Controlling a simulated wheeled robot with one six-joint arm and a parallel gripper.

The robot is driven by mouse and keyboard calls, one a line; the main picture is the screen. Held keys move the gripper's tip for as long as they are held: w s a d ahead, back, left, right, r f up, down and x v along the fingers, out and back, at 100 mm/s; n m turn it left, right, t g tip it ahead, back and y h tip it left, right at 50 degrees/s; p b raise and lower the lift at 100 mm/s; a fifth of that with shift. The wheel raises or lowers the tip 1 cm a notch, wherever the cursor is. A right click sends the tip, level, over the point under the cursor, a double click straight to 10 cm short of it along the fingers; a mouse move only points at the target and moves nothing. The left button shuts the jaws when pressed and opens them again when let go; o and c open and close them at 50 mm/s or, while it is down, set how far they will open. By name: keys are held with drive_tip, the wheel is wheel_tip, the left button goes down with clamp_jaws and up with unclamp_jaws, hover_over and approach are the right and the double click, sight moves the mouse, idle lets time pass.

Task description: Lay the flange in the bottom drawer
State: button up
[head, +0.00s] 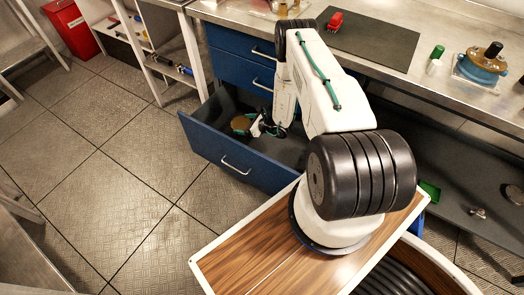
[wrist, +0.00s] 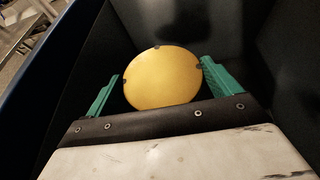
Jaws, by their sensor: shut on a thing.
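The flange (wrist: 163,80) is a round, yellow-gold disc with small dark notches at its rim. It sits between the green fingers of my gripper (wrist: 160,72), which is shut on it. In the head view the flange (head: 240,124) and my gripper (head: 247,123) are inside the outline of the open bottom drawer (head: 222,158). The drawer is dark inside with a blue front and a pale handle. I cannot tell whether the flange touches the drawer floor. My arm hides part of the drawer's right side.
Closed blue drawers (head: 238,42) stand above the open one, under a metal worktop (head: 385,30). The worktop holds a dark mat (head: 370,42), a red item (head: 335,21) and a blue-based device (head: 481,66). A white shelf unit (head: 165,45) stands left. Tiled floor is clear in front.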

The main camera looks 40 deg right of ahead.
drive_tip(key=shift+m+t+h, duration=0.3)
drive_tip(key=shift+m+h, duration=0.2)
drive_tip(key=shift+s+d+f, duration=0.15)
drive_tip(key=shift+s+f, duration=0.5)
drive_tip(key=shift+f, duration=2.35)
drive_tip(key=shift+s+d+f, duration=0.15)
drive_tip(key=shift+s+f, duration=0.55)
drive_tip(key=shift+f, duration=2.35)
drive_tip(key=shift+s+d+f, duration=0.15)
drive_tip(key=shift+s+f, duration=0.5)
drive_tip(key=shift+f, duration=2.35)
drive_tip(key=shift+f, duration=0.6)
drive_tip(key=o, duration=1.5)
drive_tip(key=shift+r, duration=0.55)
drive_tip(key=v, duration=0.7)
drive_tip(key=shift+s+r, duration=0.15)
drive_tip(key=shift+s, duration=0.1)
